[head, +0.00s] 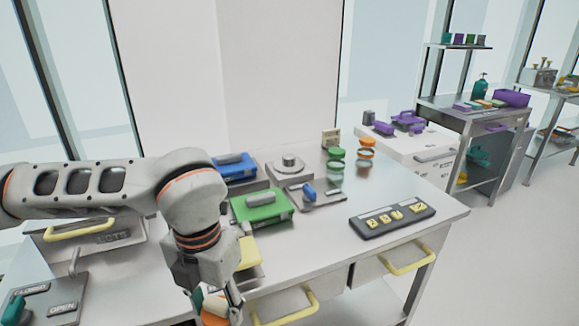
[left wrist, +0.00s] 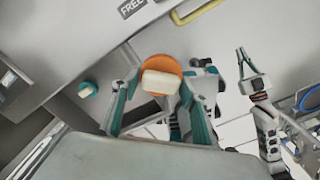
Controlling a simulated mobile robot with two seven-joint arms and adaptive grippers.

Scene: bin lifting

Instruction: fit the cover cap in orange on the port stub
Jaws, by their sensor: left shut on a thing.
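The orange cover cap (left wrist: 161,66) is a round disc with a cream block grip on top. In the left wrist view it sits between the two fingers of my left gripper (left wrist: 152,96), which is shut on it. In the head view my left gripper (head: 220,303) is at the bottom edge, in front of the table, with part of the orange cap (head: 211,319) showing. What looks like the port stub (head: 289,162) is a short round grey stub on a square plate at the table's back, well apart from the cap. My right gripper (left wrist: 252,72) shows open and empty in the left wrist view.
On the table (head: 325,240) are a blue-lidded box (head: 236,166), a green-lidded box (head: 262,205), a plate with a blue handle (head: 309,193) and a dark keypad (head: 392,216). Green and orange round items (head: 366,143) stand at the back right. Drawers with yellow handles (head: 285,307) face the front.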

